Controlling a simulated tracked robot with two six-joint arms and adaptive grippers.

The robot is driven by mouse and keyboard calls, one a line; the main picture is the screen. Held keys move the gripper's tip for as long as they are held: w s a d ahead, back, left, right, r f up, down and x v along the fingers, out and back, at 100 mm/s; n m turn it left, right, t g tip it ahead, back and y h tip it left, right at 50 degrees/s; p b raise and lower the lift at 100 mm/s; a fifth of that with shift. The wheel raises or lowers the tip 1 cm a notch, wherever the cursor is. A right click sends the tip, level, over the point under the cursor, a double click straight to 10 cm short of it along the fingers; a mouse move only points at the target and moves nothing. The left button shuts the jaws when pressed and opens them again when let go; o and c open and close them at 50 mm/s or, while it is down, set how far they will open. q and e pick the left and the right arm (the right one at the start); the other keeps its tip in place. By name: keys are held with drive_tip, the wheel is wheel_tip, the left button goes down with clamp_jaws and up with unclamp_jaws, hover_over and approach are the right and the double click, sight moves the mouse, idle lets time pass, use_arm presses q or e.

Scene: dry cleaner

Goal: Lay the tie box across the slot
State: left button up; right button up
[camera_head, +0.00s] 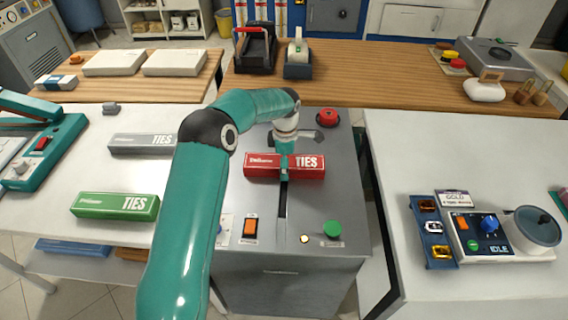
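The red tie box (309,167) lies crosswise over the dark slot (282,205) in the top of the grey machine (315,215). Whether it touches the top or hangs slightly above cannot be told. My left gripper (284,164) comes down onto the middle of the box from above, with a finger against its near face. It looks shut on the box; the far finger is hidden. A green tie box (115,206) and a grey tie box (141,144) lie on the white table at the left. My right gripper is not in view.
The machine top carries a red button (327,117), an orange switch (250,228) and a green button (333,229). A white counter (400,150) with a control unit (487,236) stands at right. A wooden counter (390,75) runs behind.

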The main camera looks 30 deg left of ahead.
use_arm(q)
drive_tip(key=shift+r+p, duration=0.55)
drive_tip(key=shift+r, duration=0.1)
wheel_tip(320, 180, up, 12)
drive_tip(key=shift+b, duration=0.3)
drive_tip(key=shift+f, duration=0.1)
